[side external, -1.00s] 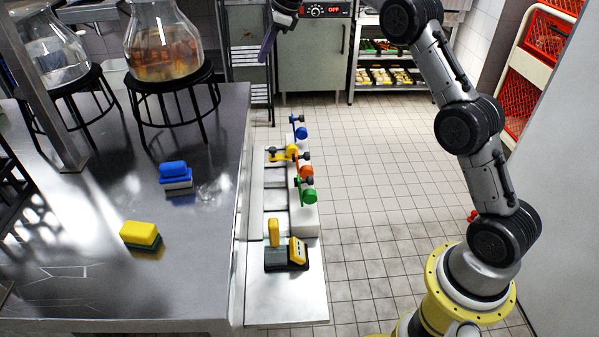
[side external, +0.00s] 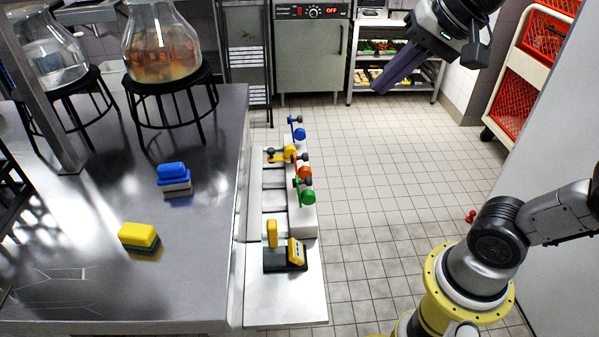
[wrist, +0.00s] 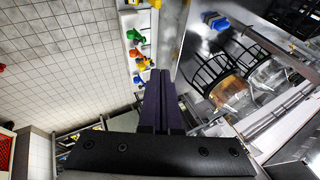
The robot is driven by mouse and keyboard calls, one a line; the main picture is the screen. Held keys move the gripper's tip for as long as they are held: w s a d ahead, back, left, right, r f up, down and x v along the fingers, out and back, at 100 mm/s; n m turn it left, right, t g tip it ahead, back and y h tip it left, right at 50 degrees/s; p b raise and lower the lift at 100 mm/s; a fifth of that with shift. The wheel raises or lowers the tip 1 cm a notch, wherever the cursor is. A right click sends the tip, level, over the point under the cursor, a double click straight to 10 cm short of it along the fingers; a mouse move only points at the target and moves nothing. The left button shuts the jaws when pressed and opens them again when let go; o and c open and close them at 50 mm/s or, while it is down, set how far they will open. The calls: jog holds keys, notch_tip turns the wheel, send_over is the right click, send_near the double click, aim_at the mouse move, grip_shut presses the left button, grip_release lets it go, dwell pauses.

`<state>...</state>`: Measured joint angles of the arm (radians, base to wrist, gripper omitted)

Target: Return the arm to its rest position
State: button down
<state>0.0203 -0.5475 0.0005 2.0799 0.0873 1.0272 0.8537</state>
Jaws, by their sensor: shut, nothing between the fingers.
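My gripper (side external: 400,70) is at the top right of the side external view, high above the tiled floor. Its dark purple fingers are together and empty, pointing down and left. In the wrist view the same shut fingers (wrist: 161,100) show side by side with nothing between them. My arm bends off to the right, and part of it lies outside the side external view.
A steel counter (side external: 95,290) at left holds a blue sponge (side external: 172,170), a yellow sponge (side external: 138,235) and glass vessels (side external: 160,45) on black stands. A white ledge (side external: 285,305) bears several coloured handles (side external: 306,191). Open floor (side external: 370,190) lies between ledge and arm base.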

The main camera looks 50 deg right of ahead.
jog(key=s+d+f+n+g, duration=0.1)
jog(key=s+f+n, duration=0.7)
jog(key=f+n, duration=0.2)
jog(key=shift+f+h, duration=0.4)
jog(key=shift+f, duration=0.35)
jog(key=shift+d, duration=0.1)
